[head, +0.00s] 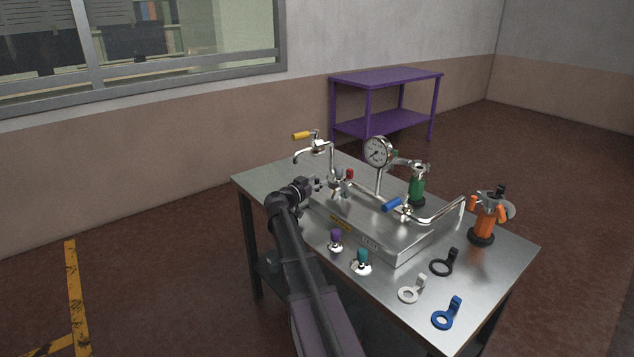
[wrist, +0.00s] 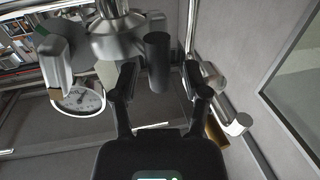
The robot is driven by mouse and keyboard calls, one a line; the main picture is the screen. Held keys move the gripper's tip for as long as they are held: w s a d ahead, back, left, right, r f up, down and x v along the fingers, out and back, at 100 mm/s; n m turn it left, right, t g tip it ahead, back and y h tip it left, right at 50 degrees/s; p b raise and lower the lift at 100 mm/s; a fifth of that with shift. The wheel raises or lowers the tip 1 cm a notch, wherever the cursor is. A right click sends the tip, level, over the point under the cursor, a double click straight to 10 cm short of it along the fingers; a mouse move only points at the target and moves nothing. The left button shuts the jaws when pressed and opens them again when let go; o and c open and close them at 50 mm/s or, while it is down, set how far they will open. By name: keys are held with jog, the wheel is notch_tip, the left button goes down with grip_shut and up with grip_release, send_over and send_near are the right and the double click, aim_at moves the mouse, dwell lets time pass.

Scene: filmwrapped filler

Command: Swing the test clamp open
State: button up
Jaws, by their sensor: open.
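In the wrist view my gripper (wrist: 158,78) is open, with one finger on each side of the lower end of a dark grey cylindrical handle (wrist: 157,55). I cannot tell whether the fingers touch it. The handle hangs beside a shiny metal body (wrist: 118,38), which looks like part of a clamp. In the head view my gripper (head: 319,184) is small, at the left of the metal fixture (head: 400,240), close to a grey-tipped fitting (head: 340,173). No readable label shows which part is the test clamp.
A pressure gauge (head: 377,151), a yellow-handled pipe (head: 302,135) and a blue-handled valve (head: 392,204) rise around the fixture. Purple (head: 336,235) and teal (head: 362,256) knobs stand in front. Green (head: 416,190) and orange (head: 485,222) clamp-like tools and several rings with tabs occupy the table's right side.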

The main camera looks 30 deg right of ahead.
grip_shut()
jog(key=shift+d+g, duration=0.15)
jog(key=shift+g, duration=0.15)
